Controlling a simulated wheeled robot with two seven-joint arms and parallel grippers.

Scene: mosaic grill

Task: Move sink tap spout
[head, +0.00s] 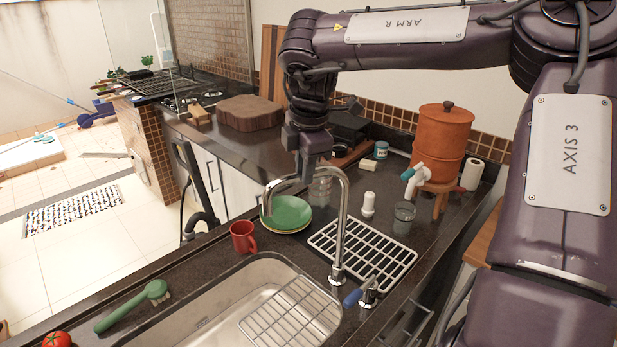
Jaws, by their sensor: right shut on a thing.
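The sink tap spout (345,215) is a tall chrome gooseneck that rises from the counter at the sink's back edge. Its curved end arches to the left over the sink side. My right gripper (307,172) points down at the top of the arch and is shut on the spout near its curved end; the fingertips are small and the exact contact is hard to see. The tap handle (352,298), with a blue grip, sits beside the spout's base. My left gripper does not show.
The sink basin (190,322) holds a wire rack. A red mug (243,237), green plates (287,213), a drying rack (390,262), a white bottle (368,204) and a glass (404,211) stand close by. A clay water filter (441,140) stands further back.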

